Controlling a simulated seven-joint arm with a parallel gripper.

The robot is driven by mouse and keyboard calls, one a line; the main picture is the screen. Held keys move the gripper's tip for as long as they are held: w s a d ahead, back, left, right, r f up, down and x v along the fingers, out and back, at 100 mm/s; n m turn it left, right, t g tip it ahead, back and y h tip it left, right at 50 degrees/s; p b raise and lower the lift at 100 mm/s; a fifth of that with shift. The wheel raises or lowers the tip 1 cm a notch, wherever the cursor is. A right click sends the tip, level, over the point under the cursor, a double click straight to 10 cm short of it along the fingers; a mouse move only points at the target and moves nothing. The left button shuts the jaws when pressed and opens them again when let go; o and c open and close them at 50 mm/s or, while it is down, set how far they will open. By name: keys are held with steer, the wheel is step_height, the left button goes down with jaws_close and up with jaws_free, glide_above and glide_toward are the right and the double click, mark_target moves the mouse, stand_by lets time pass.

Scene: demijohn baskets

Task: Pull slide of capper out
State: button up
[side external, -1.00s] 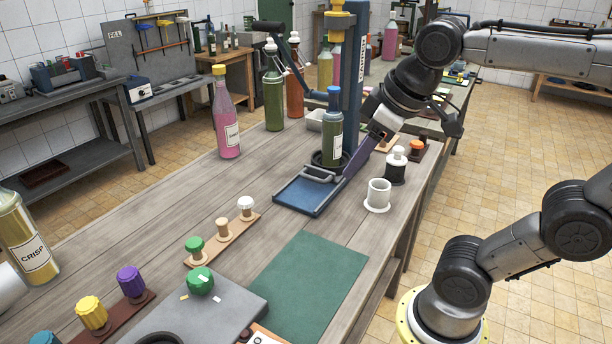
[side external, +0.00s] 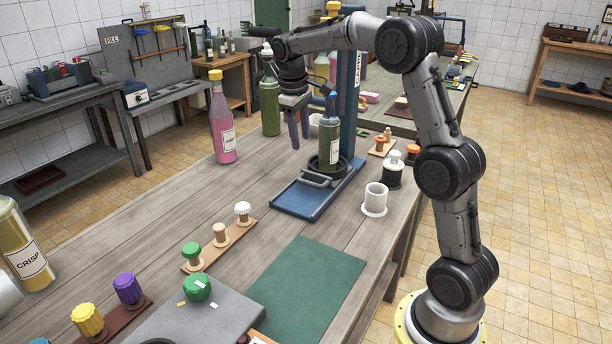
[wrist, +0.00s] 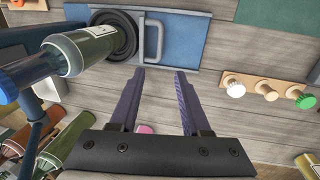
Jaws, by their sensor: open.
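The capper is a blue press with an upright post (side external: 347,90). Its low blue slide (side external: 292,203) lies at the base, with a grey bar handle (side external: 320,180). A green bottle (side external: 329,150) with a blue top stands upright in the black ring holder (side external: 342,168) on the slide. My gripper (side external: 299,142) points down, left of this bottle and above the table, with its fingers apart and empty. In the wrist view, the fingertips (wrist: 159,72) are apart from the handle (wrist: 154,40), which shows just beyond them on the blue slide (wrist: 182,42).
A pink bottle (side external: 222,130) and a green bottle (side external: 270,105) stand left of my gripper. A white cup (side external: 375,198) stands right of the slide. A rack of small stoppers (side external: 220,242) and a green mat (side external: 307,285) lie nearer. Bare wood surrounds the slide's left side.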

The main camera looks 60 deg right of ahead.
mark_target(307, 181)
steer(key=f, duration=0.4)
steer(key=d+f, duration=0.1)
steer(key=f, duration=0.4)
steer(key=d+f, duration=0.1)
steer(key=f, duration=0.3)
steer(key=shift+d+f, duration=0.25)
jaws_close()
steer(key=shift+r, duration=0.1)
stand_by(0.9)
